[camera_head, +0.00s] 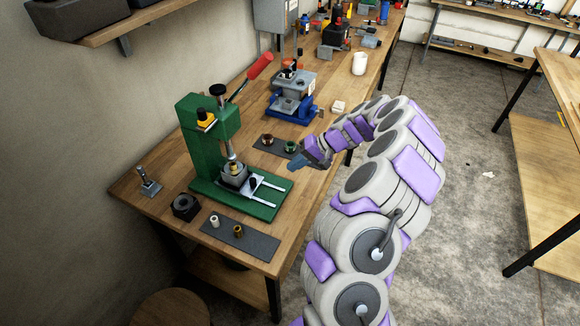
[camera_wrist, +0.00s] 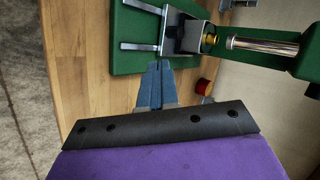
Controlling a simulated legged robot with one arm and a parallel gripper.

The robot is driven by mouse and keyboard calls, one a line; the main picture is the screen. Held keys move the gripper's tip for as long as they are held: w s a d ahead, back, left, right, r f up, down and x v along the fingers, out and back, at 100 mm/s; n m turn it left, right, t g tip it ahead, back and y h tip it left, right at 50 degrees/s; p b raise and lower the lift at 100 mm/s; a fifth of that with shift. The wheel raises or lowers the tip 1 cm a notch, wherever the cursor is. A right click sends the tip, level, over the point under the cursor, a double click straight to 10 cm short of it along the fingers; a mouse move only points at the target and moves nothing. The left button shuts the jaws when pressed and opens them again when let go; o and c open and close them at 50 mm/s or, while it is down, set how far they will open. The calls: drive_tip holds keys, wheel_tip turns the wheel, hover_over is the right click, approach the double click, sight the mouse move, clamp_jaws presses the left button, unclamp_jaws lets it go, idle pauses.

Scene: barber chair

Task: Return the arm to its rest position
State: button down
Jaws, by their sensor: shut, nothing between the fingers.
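My purple and grey arm reaches from the lower right over the wooden workbench (camera_head: 165,185). The fingers point toward the press's green base (camera_wrist: 125,55). They appear apart from it, though the exact gap is hard to tell.
A dark mat (camera_head: 245,240) with small brass and white parts lies at the front. A blue vise (camera_head: 290,108) and a white cup (camera_head: 359,63) stand farther back. Another bench (camera_head: 555,100) is at right. Open concrete floor (camera_head: 460,150) lies between.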

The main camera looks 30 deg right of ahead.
drive_tip(key=s+a+r+n+g+h, duration=0.1)
drive_tip(key=s+a+r+n+g, duration=0.15)
drive_tip(key=s+a+r, duration=0.6)
drive_tip(key=s+a+r+n+g, duration=0.2)
drive_tip(key=s+a+r+n, duration=0.3)
drive_tip(key=a, duration=0.6)
drive_tip(key=s+d+m+g+h, duration=0.1)
drive_tip(key=s+h, duration=0.6)
drive_tip(key=s, duration=1.7)
drive_tip(key=shift+s+d+m, duration=0.4)
drive_tip(key=shift+d+m, duration=0.25)
drive_tip(key=shift+d, duration=0.4)
